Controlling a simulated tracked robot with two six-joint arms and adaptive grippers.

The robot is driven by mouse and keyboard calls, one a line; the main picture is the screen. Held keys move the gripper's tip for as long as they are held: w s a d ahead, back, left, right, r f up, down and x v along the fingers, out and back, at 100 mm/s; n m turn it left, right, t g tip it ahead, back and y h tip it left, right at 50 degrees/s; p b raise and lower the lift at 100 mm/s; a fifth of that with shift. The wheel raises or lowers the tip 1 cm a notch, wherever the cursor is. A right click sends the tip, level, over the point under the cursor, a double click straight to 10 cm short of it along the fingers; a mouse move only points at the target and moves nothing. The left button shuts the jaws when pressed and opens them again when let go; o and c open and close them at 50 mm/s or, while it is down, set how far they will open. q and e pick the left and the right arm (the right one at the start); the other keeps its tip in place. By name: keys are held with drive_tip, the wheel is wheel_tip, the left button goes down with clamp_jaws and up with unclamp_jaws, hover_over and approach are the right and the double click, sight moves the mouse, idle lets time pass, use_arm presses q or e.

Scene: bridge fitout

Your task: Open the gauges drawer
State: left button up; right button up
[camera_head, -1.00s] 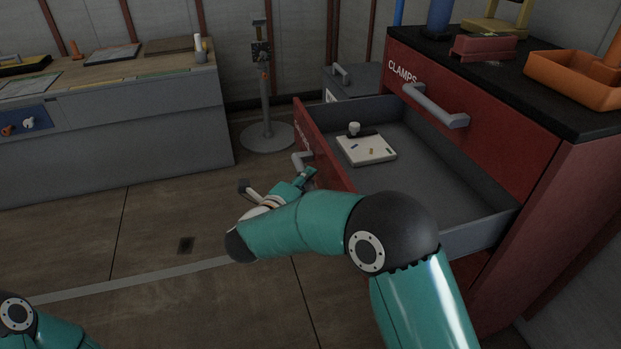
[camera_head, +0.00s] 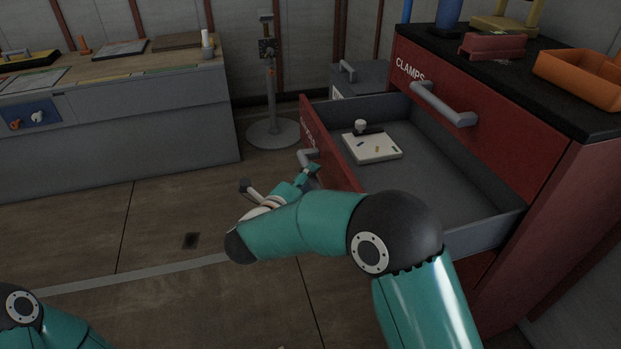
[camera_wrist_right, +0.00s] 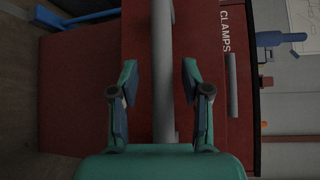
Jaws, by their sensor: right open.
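A red drawer (camera_head: 333,146) under the CLAMPS drawer stands pulled far out of the red cabinet. The lettering on its front is too oblique to read in the head view. Inside lie a white board (camera_head: 372,149) with small pieces and a dark object with a white knob (camera_head: 361,127). Its grey bar handle (camera_head: 308,155) is on the outer face. My right gripper (camera_head: 309,171) is at that handle. In the wrist view its open fingers (camera_wrist_right: 159,82) stand on either side of the grey bar (camera_wrist_right: 162,45), with gaps visible. My left gripper is out of view.
The shut CLAMPS drawer (camera_head: 480,139) with its own handle (camera_head: 442,106) is above. An orange tray (camera_head: 578,79) and a red object (camera_head: 492,45) sit on the black top. A stand (camera_head: 272,130) and a grey workbench (camera_head: 120,130) are beyond open floor.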

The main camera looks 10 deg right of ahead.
drive_tip(key=v, duration=1)
drive_tip(key=shift+s+a, duration=0.25)
drive_tip(key=shift+s, duration=0.05)
